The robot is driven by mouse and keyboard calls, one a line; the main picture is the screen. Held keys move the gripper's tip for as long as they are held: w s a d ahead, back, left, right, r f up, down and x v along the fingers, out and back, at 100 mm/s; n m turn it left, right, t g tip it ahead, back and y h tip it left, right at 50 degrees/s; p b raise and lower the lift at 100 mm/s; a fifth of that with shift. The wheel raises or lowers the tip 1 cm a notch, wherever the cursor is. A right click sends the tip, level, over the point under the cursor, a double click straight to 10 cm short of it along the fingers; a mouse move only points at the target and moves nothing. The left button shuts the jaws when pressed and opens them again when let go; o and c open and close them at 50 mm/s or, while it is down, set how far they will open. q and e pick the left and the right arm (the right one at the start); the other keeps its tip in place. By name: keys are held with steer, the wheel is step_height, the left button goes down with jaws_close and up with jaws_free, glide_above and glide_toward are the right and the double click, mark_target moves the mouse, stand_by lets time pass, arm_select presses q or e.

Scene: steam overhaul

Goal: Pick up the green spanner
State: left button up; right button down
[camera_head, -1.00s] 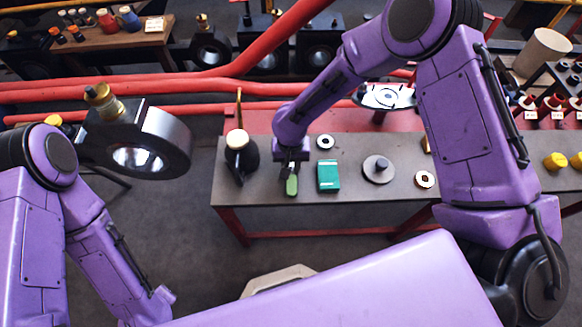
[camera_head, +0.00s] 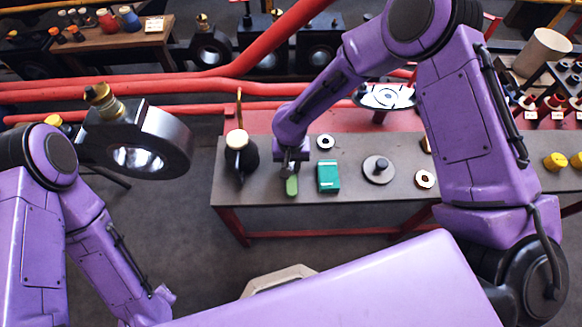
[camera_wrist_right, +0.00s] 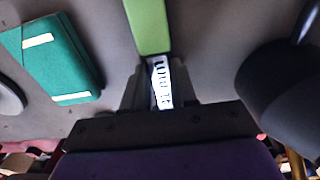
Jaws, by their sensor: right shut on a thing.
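The green spanner (camera_head: 291,186) is at the front part of the grey workbench, with its green end pointing to the bench's near edge. My right gripper (camera_head: 291,167) reaches down over the bench and is shut on the spanner. In the right wrist view the green handle (camera_wrist_right: 148,25) runs up from between the fingers of the gripper (camera_wrist_right: 160,88), and a pale metal part with dark marks shows between them. Whether the spanner touches the bench is hard to tell. My left arm hangs at the left; its gripper is not in view.
On the workbench (camera_head: 345,198), a dark oil can (camera_head: 240,160) stands left of my gripper. A teal box (camera_head: 328,175) lies just right of it. A red pipe (camera_head: 150,90) runs behind.

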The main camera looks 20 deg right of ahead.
steer(key=shift+r, duration=0.15)
stand_by(0.4)
steer(key=shift+r, duration=0.3)
step_height(320, 180, up, 3)
steer(key=shift+a+f+p, duration=0.1)
steer(key=shift+a+p, duration=0.05)
steer(key=shift+p, duration=0.15)
steer(key=s+a+r, duration=0.9)
steer(key=s, duration=0.1)
steer(key=shift+a+r+p, duration=0.15)
steer(key=shift+a+p, duration=0.2)
steer(key=shift+p, duration=0.05)
